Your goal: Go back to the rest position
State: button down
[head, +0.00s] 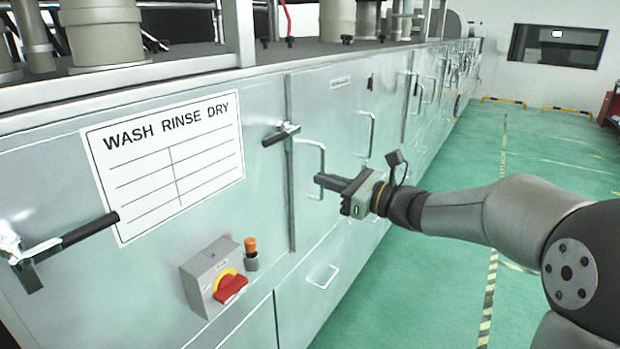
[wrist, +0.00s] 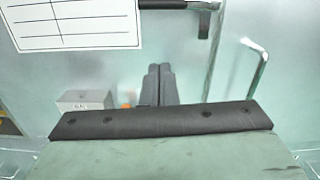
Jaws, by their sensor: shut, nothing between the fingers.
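My gripper (head: 328,181) is held out in front of the long pale metal machine (head: 300,240) in the head view. Its fingers point left toward the machine's front, by a door handle (head: 322,165); I cannot tell the exact gap to the handle. In the wrist view the two dark fingers (wrist: 158,84) lie side by side, shut, with nothing between them. The wrist view shows a bare panel beyond the fingertips, with a door handle (wrist: 257,66) to their right, apart from them.
A grey switch box (head: 212,277) with a red knob sticks out low on the machine. Black lever latches (head: 281,135) also stick out. A white "WASH RINSE DRY" board (head: 165,165) is on the front. Green floor (head: 440,285) beside the machine is open.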

jog(key=shift+s+d, duration=0.15)
jog(key=shift+d, duration=0.15)
jog(key=s+a+f+n+g+h, duration=0.1)
jog(key=s+f+n+g+h, duration=0.55)
jog(key=s+f+n, duration=0.65)
jog(key=s+d+f+n+g+h, duration=0.1)
jog(key=s+d+f+n+h, duration=0.3)
jog(key=s+d, duration=0.3)
jog(key=s+d+f+n+g+h, duration=0.1)
jog(key=s+d+f+n+h, duration=0.3)
jog(key=s+d, duration=0.4)
jog(key=s+n+h, duration=0.1)
jog(key=s+n, duration=0.1)
jog(key=s, duration=0.1)
jog(key=shift+s+d+f+h+p, duration=0.15)
jog(key=shift+d+f+h+p, duration=0.05)
jog(key=shift+h+p, duration=0.15)
